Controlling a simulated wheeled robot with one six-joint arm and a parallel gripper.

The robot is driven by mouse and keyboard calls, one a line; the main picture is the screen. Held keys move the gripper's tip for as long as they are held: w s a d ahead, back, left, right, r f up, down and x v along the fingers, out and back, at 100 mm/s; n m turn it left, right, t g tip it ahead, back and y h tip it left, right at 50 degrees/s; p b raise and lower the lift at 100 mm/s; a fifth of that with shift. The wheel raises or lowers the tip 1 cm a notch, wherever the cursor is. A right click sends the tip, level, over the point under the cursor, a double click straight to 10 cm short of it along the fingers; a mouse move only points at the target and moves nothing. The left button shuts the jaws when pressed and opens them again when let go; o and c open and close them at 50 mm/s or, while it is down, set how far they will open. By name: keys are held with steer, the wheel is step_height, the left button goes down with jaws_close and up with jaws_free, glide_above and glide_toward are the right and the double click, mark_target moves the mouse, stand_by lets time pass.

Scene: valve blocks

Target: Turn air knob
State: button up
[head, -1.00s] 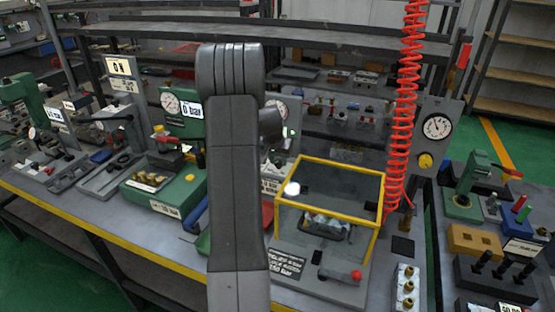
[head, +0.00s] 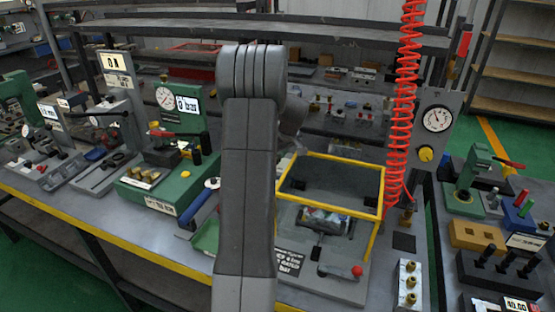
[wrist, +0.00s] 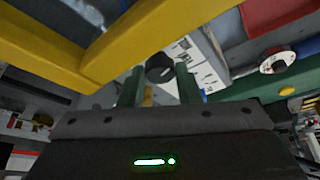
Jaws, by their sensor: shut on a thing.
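A dark round knob (wrist: 160,67) shows in the wrist view between the two green fingers of my gripper (wrist: 159,78). The gripper is shut on it, one finger at each side. I cannot tell from its face which knob it is. In the head view my grey arm stands in the middle and hides the gripper and the held knob. A separate yellow knob (head: 426,153) sits below a round white gauge (head: 437,119) on a grey panel at the right, apart from my arm.
A yellow-framed box (head: 332,209) stands right of my arm; its frame (wrist: 90,62) crosses the wrist view close to the fingers. A red coiled hose (head: 407,90) hangs beside it. Left is a green test stand (head: 172,186) with a gauge and a "0 bar" display.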

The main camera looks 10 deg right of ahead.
steer(key=n, duration=0.2)
steer(key=n+g+y+b, duration=0.1)
steer(key=n, duration=0.2)
steer(key=shift+w+d+y, duration=0.15)
steer(key=shift+d+y, duration=0.05)
steer(key=shift+y, duration=0.1)
steer(key=shift+n, duration=0.4)
steer(key=o, duration=1)
steer(key=v, duration=1.4)
steer(key=shift+w+b, duration=0.2)
steer(key=shift+b, duration=0.2)
